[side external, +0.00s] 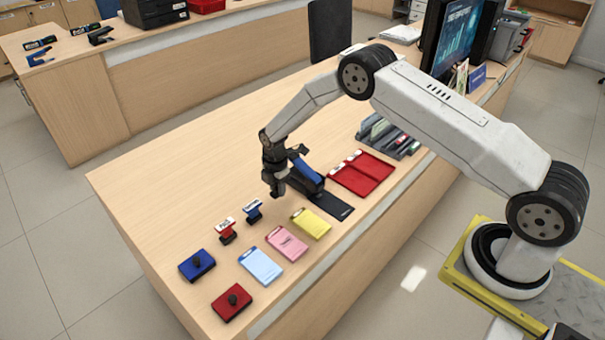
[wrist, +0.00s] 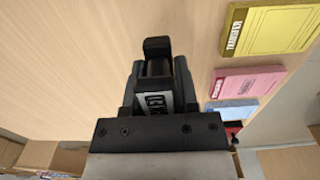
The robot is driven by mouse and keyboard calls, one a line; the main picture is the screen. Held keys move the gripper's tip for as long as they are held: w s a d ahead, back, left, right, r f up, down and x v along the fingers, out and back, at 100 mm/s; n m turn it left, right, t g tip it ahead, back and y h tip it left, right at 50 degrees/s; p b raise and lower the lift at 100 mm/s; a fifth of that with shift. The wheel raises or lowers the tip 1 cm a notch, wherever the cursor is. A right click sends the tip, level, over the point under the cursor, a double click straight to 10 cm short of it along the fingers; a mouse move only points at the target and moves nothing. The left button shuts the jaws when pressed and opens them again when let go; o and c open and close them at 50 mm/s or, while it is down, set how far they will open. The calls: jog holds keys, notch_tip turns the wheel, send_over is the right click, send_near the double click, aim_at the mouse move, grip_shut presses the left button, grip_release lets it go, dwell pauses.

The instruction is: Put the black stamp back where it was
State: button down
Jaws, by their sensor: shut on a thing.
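My gripper (side external: 275,184) is above the middle of the counter, in front of a blue-and-black stapler-like thing in the side view. In the wrist view my gripper (wrist: 158,82) is shut on a dark thing with a white lettered label, which I take to be the black stamp (wrist: 158,103). Its lower part is hidden by the gripper. A red stamp (side external: 227,231) and a blue stamp (side external: 253,211) stand upright on the counter, to the lower left of my gripper in the side view.
Near my gripper are the blue-and-black thing (side external: 307,176) and a black mat (side external: 332,202). Yellow (side external: 311,223), pink (side external: 287,244) and light blue (side external: 261,265) pads, blue (side external: 197,265) and red (side external: 231,302) ink pads, and a red tray (side external: 362,174) lie around. The counter's left is clear.

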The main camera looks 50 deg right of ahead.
aim_at(277, 195)
jog(key=shift+w+f, duration=0.15)
jog(key=shift+f, duration=1.5)
jog(key=shift+f, duration=0.15)
jog(key=shift+c, duration=1.8)
grip_release()
jog(key=shift+r, duration=6.15)
